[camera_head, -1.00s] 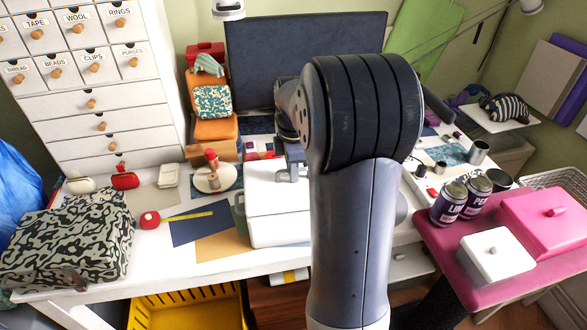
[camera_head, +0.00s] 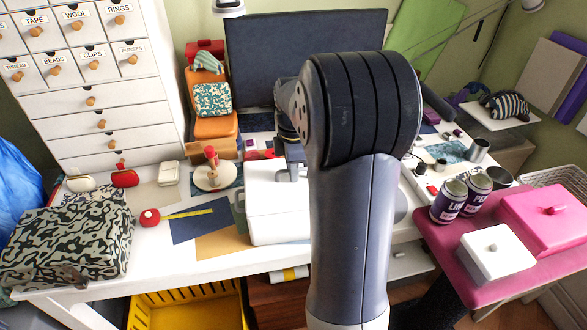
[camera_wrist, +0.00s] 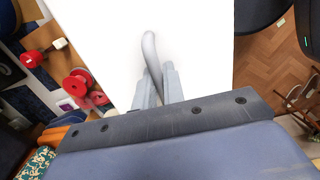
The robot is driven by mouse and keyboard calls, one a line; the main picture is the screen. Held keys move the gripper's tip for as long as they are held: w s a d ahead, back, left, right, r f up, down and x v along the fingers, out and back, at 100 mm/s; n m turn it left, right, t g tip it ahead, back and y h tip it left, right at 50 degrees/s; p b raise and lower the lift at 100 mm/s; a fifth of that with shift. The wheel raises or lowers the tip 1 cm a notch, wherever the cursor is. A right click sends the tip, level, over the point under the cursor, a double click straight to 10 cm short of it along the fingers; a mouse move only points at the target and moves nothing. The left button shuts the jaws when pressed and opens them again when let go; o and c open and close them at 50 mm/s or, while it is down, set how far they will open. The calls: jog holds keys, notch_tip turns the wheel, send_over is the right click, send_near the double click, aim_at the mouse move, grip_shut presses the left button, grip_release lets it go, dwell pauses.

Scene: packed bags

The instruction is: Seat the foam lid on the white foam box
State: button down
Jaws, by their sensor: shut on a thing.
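The white foam lid (camera_wrist: 205,35) fills the middle of the wrist view, with a curved pale grey handle (camera_wrist: 149,48) on it. My gripper (camera_wrist: 156,78) is shut on this handle. In the head view my gripper (camera_head: 291,172) points down onto the white top of the lid (camera_head: 264,190), left of my upright arm link. The white foam box (camera_head: 275,228) is at the front of the white table, directly below the lid. The two look lined up, but I cannot tell whether a gap is left between them. My arm hides their right side.
A camouflage bag (camera_head: 70,240) is at the left, with a tape measure (camera_head: 150,217) nearby. A dark monitor (camera_head: 300,60) stands behind. A pink side table (camera_head: 455,285) at the right holds cans, a white box (camera_head: 497,252) and a pink box (camera_head: 550,215).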

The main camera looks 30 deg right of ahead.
jog(key=shift+f, duration=0.1)
jog(key=c, duration=1.4)
grip_release()
jog(key=shift+c, duration=0.2)
notch_tip(320, 180, up, 11)
jog(key=p, duration=0.1)
jog(key=shift+f, duration=0.15)
notch_tip(320, 180, down, 11)
jog(key=shift+r+b, duration=0.1)
jog(key=shift+b, duration=0.35)
jog(key=shift+r, duration=0.5)
jog(key=shift+f, duration=0.1)
